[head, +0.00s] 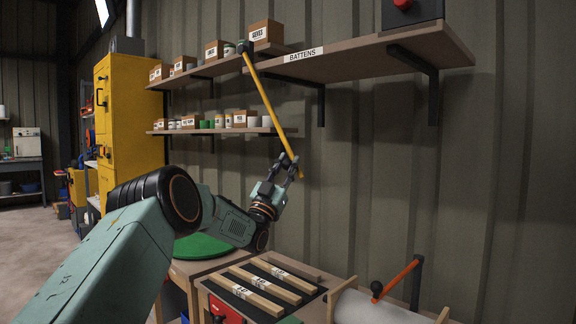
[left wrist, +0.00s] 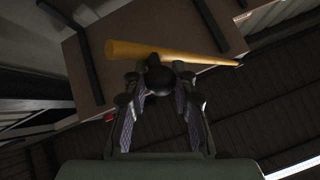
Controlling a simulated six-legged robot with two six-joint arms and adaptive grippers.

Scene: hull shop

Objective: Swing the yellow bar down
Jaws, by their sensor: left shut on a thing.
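The yellow bar (head: 268,98) slants down from a dark pivot at the shelf edge to its lower end beside my left gripper (head: 285,166). The bar also shows in the left wrist view (left wrist: 165,53), running across just beyond the fingertips. There, my left gripper (left wrist: 161,84) has a dark round knob (left wrist: 155,76) between its fingers, against the bar. The fingers hide part of the grip. My right gripper is in neither view.
A shelf labelled BATTENS (head: 340,62) juts out above right on dark brackets. Shelves with boxes (head: 214,50) line the wall behind. Below are a bench with wooden battens (head: 262,290), a green disc (head: 200,247) and a red-orange lever (head: 398,278). A yellow cabinet (head: 133,115) stands left.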

